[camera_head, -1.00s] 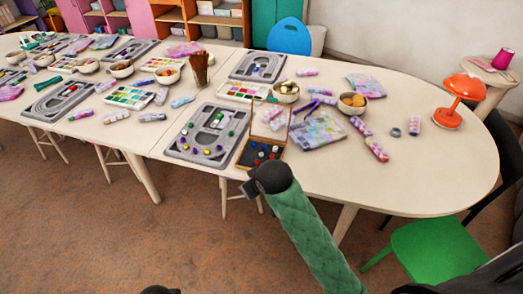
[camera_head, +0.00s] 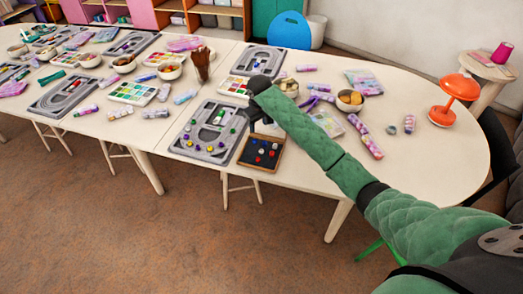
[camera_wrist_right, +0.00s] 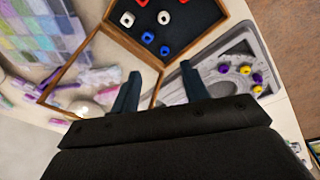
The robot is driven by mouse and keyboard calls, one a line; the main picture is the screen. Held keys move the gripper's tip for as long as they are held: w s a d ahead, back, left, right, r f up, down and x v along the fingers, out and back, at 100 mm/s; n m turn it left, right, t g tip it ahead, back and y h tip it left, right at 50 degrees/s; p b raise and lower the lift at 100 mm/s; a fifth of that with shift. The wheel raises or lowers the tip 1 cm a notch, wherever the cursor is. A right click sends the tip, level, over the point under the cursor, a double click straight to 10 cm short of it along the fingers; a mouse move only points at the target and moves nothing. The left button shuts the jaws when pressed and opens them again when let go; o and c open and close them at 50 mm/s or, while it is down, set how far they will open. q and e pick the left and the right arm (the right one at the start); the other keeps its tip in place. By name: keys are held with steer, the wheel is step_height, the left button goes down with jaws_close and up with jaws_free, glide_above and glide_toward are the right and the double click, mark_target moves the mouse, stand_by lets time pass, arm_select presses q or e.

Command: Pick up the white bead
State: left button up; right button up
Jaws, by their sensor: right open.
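A wooden box (camera_head: 262,168) with a dark lining stands at the table's front edge. It holds a white bead (camera_head: 261,152) among red and blue ones. In the right wrist view, two white beads show in the box, one at the left (camera_wrist_right: 127,19) and one further right (camera_wrist_right: 163,17). Two blue beads (camera_wrist_right: 148,37) lie closer to the fingers. My right gripper (camera_wrist_right: 160,88) is open and empty, with its fingers apart from the beads. In the head view its hand (camera_head: 257,112) is above the box's back side. My left gripper is out of view.
The box's open lid frame (camera_wrist_right: 66,70) stands close by my fingers. A grey bead board (camera_head: 183,146) with several beads lies left of the box. Bowls, a paint set and a patterned bag (camera_head: 327,123) lie around. An orange lamp (camera_head: 441,117) stands far right.

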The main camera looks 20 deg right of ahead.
mark_target(261, 152)
steer(key=f, duration=0.1)
steer(key=s+f+g, duration=0.1)
steer(key=f, duration=0.1)
steer(key=d+f+m+g, duration=0.1)
steer(key=shift+s+f, duration=0.25)
steer(key=shift+s, duration=0.05)
steer(key=shift+f+p, duration=0.55)
steer(key=shift+f, duration=0.65)
steer(key=shift+s+f, duration=0.1)
steer(key=shift+f, duration=0.05)
steer(key=f+p, duration=0.2)
steer(key=f, duration=0.2)
steer(key=shift+s+a+p, duration=0.25)
steer(key=shift+s+p, duration=0.05)
steer(key=shift+p, duration=0.1)
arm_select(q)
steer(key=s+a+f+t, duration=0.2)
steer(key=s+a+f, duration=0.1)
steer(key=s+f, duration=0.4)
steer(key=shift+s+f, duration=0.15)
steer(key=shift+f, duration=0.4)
arm_select(e)
steer(key=shift+f, duration=0.45)
jaws_close()
